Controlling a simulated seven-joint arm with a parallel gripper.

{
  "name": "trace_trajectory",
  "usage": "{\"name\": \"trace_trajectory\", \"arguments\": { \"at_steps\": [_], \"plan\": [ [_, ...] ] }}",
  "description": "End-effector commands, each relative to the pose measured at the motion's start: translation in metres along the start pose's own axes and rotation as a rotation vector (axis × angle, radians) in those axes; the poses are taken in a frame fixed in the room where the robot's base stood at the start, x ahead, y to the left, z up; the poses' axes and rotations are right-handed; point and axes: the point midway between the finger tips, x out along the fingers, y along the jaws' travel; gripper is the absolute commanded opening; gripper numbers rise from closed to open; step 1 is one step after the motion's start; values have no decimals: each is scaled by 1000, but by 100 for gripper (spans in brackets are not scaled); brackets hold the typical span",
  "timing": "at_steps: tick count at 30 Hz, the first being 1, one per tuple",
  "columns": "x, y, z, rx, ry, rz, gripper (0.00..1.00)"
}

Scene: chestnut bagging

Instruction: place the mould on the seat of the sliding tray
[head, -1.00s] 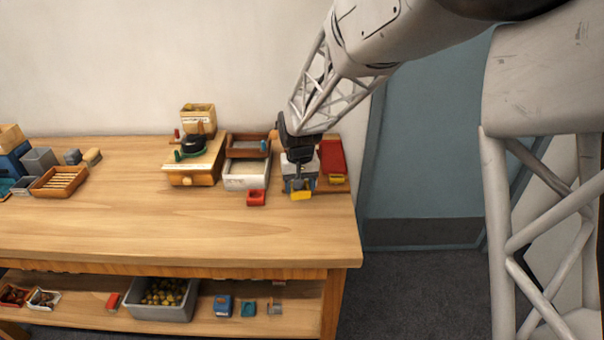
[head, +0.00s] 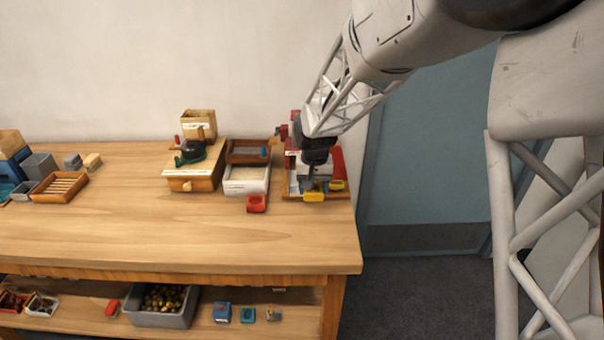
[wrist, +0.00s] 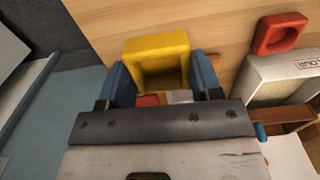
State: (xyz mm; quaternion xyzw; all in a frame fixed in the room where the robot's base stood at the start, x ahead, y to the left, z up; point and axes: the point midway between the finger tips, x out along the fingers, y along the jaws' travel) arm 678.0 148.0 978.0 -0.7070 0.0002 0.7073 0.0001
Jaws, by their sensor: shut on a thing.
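The yellow mould (wrist: 155,62) is a small open block. In the wrist view it sits between the two blue fingers of my gripper (wrist: 165,82), which is shut on it. In the head view the yellow mould (head: 313,197) shows just in front of my gripper (head: 311,184), at the front of a wooden-based station with red parts (head: 338,163) at the table's right end. My gripper and arm hide much of that station. I cannot make out the sliding tray's seat, nor whether the mould touches anything below.
A red mould (head: 256,204) stands on the table left of the station. Behind it are a white bin (head: 246,188) and a brown tray (head: 233,158). Another yellow piece (head: 337,185) lies at the station's right. The table's front middle is clear; its right edge is close.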

Motion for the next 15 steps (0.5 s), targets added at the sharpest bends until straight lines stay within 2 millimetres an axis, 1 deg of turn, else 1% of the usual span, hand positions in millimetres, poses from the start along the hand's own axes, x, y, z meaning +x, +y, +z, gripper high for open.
{"name": "trace_trajectory", "arguments": {
  "at_steps": [15],
  "plan": [
    [6,-14,-65,0,1,0,30]
  ]
}}
